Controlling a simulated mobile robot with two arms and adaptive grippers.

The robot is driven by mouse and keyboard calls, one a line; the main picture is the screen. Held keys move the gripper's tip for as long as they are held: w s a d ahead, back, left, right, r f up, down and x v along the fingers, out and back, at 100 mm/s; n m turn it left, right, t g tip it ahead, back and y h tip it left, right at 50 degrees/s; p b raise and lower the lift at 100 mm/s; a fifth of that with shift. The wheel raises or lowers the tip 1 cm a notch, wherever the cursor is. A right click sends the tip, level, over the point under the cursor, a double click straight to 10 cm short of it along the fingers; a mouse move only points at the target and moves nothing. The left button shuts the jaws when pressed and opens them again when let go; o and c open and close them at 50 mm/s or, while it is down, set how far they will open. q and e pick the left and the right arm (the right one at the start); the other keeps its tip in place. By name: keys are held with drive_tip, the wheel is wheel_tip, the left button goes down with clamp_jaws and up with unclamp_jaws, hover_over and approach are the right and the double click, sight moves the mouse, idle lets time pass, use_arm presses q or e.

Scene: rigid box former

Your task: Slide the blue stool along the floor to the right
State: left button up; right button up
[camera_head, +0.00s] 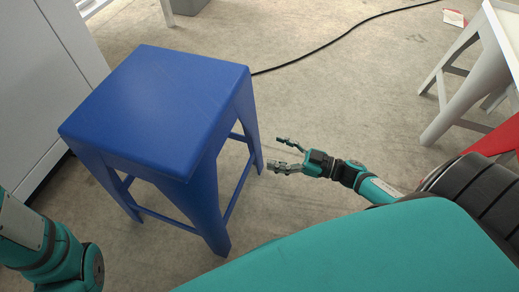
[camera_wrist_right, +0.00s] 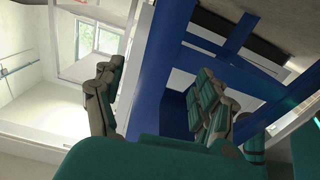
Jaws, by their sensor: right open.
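The blue stool (camera_head: 155,105) stands upright on the floor, left of centre in the head view. My right gripper (camera_head: 274,154) is open beside the stool's right side, its fingertips close to the right leg. In the right wrist view a blue leg and crossbars of the stool (camera_wrist_right: 158,62) show behind and between the open fingers of the right gripper (camera_wrist_right: 160,95). I cannot tell whether a finger touches the leg. Part of my left arm shows at the lower left of the head view, but its gripper is not in view.
A white cabinet (camera_head: 40,75) stands close to the stool's left. A black cable (camera_head: 330,43) runs across the floor behind. A white stool (camera_head: 465,85) and a red object (camera_head: 495,140) are at the right. Grey floor (camera_head: 350,105) is clear between the stools.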

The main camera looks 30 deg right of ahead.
sight(257, 147)
drive_tip(key=b+x, duration=0.1)
drive_tip(key=x, duration=0.3)
drive_tip(key=shift+w+a+f+b, duration=0.1)
drive_tip(key=shift+w+a+b, duration=0.1)
drive_tip(key=shift+b, duration=0.2)
drive_tip(key=shift+x, duration=0.85)
clamp_jaws()
